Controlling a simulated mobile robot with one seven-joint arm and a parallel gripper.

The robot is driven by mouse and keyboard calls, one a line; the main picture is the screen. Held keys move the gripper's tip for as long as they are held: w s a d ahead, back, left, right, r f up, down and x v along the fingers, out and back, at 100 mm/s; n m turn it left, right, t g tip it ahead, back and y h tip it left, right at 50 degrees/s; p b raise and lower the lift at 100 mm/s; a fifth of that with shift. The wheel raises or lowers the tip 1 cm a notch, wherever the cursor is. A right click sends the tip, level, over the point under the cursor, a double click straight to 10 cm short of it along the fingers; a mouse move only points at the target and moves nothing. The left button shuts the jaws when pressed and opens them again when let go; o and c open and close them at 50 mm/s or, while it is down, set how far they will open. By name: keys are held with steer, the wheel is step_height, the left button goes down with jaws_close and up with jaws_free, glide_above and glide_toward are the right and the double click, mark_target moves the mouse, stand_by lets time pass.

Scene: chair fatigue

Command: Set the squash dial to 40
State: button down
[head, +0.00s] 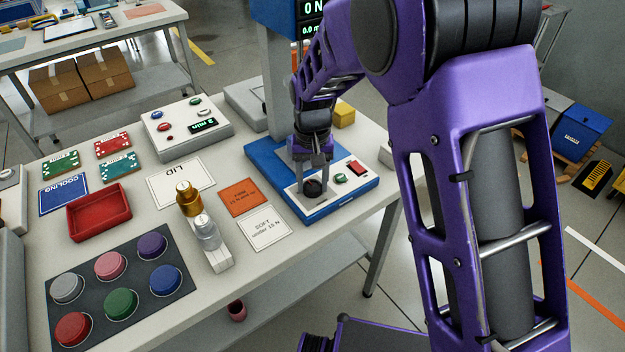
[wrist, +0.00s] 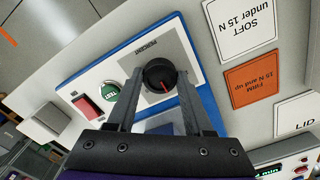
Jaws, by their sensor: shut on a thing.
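The squash dial (head: 313,187) is a round black knob on the white front panel of the blue-based press. In the wrist view the dial (wrist: 157,72) has a red pointer line aimed toward the lower right of the picture, and the word PERCENT is printed beside it. My gripper (wrist: 160,78) is shut on the dial, one finger on each side. In the head view my gripper (head: 313,176) reaches down over the panel from above. The scale numbers around the dial cannot be read.
A green button (wrist: 111,91) and a red switch (wrist: 87,110) sit beside the dial. The FIRM card (head: 244,197) and SOFT card (head: 265,228) lie left of the press.

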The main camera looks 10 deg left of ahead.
mark_target(313, 185)
steer(key=shift+c, duration=1.5)
jaws_free()
step_height(313, 185, up, 18)
steer(key=p, duration=0.1)
steer(key=shift+f+p, duration=0.25)
steer(key=shift+p, duration=0.1)
